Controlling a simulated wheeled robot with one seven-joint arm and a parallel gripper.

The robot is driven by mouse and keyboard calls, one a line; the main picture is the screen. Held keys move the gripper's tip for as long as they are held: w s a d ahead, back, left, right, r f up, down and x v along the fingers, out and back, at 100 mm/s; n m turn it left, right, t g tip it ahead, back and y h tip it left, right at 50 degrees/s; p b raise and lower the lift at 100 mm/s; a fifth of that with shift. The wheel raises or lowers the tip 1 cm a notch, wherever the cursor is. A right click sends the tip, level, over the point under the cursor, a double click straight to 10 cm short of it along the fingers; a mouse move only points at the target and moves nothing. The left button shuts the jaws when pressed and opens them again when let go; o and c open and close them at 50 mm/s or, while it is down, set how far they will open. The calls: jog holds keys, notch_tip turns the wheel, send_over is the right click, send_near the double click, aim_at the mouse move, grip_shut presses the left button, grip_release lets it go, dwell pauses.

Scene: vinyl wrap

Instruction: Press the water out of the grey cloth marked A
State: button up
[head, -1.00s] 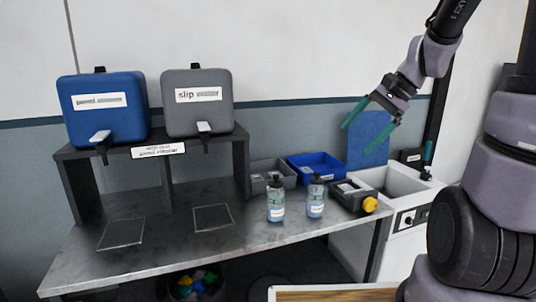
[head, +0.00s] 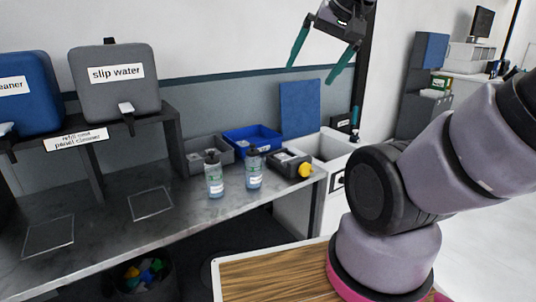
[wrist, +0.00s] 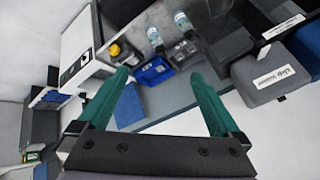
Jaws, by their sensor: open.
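My gripper (head: 311,74) is open and empty, high in front of the wall above the counter's right end. Its teal fingers also show in the wrist view (wrist: 160,75), spread apart with nothing between them. I cannot make out a grey cloth marked A in either view. A grey bin (head: 190,160) and a blue bin (head: 240,150) stand at the back of the counter, their contents too small to tell.
Two clear bottles (head: 215,178) stand in front of the bins. A grey tank (head: 115,95) and a blue tank (head: 28,95) sit on a shelf at left. A blue panel (head: 300,108) is at the wall. The counter's front left (head: 100,215) is mostly clear.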

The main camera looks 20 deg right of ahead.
jog(key=w+d+f+t+h, duration=0.2)
jog(key=w+d, duration=0.5)
jog(key=w, duration=0.5)
jog(key=w+d+f+t+h, duration=0.1)
jog(key=w+d+f+h, duration=0.1)
jog(key=w+d, duration=0.75)
jog(key=w+d+f+n+t, duration=0.1)
jog(key=w+d+f+t, duration=0.1)
jog(key=w+d+f, duration=0.35)
jog(key=w+d+f+t, duration=0.1)
jog(key=w+d+f, duration=0.1)
jog(key=w+f, duration=0.6)
jog(key=n+t+y, duration=0.4)
jog(key=n+y, duration=0.3)
jog(key=y, duration=0.1)
send_near(307, 171)
jog(key=x, duration=0.9)
jog(key=shift+d+f, duration=0.1)
